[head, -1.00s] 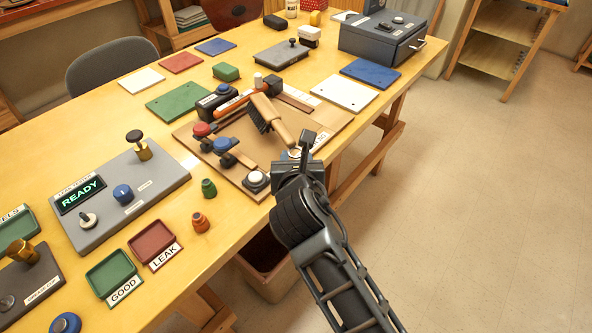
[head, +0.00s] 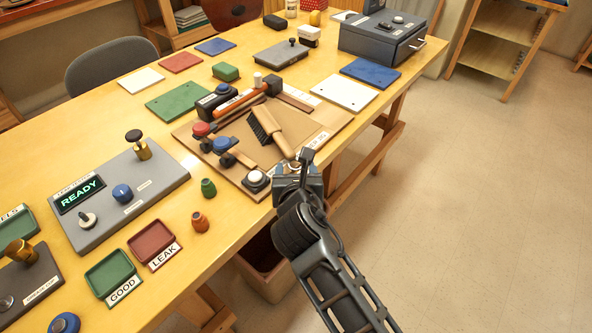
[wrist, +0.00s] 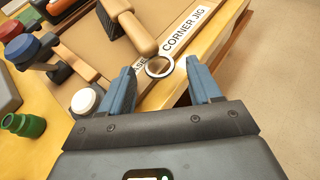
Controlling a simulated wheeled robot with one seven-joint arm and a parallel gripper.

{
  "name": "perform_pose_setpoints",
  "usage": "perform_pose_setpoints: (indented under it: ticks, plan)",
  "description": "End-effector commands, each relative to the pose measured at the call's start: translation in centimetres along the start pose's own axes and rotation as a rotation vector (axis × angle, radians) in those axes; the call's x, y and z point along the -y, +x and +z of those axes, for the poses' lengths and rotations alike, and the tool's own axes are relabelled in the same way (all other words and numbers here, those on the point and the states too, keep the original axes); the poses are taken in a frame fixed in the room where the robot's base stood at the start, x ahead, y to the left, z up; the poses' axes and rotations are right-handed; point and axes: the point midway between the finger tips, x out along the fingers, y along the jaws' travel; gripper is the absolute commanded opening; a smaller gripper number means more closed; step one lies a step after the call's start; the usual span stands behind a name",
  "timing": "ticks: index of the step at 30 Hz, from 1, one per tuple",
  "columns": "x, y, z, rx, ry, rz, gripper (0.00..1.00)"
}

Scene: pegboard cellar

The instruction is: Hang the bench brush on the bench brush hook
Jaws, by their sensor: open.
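The bench brush (head: 277,126) lies over the brown board on the workbench, dark bristles to the left, wooden handle pointing toward my gripper. In the wrist view its handle (wrist: 138,33) ends in a dark ring (wrist: 158,67). My gripper (head: 297,172) is at the board's near right edge. In the wrist view its two blue fingers (wrist: 160,78) are open, with the ring between their tips; I see gaps on both sides. I cannot make out a bench brush hook in either view.
The brown board (head: 318,120), labelled "CORNER JIG", also carries red and blue knobs, a white button (head: 256,177) and an orange-handled tool (head: 238,101). Green (head: 208,187) and brown (head: 200,222) pieces stand left of it. The floor right of the bench is clear.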

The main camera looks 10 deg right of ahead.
Motion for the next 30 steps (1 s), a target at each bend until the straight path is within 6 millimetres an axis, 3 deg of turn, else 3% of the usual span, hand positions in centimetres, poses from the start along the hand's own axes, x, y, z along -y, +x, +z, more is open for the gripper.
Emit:
perform_pose_setpoints:
  ticks: [8,21,30]
  plan:
    - [0.0,-0.7,0.2,0.001,-0.001,0.000,0.63]
    - [0.0,-8.9,0.1,0.001,-0.002,0.002,0.63]
    - [0.0,-11.9,0.1,0.000,0.000,0.001,0.63]
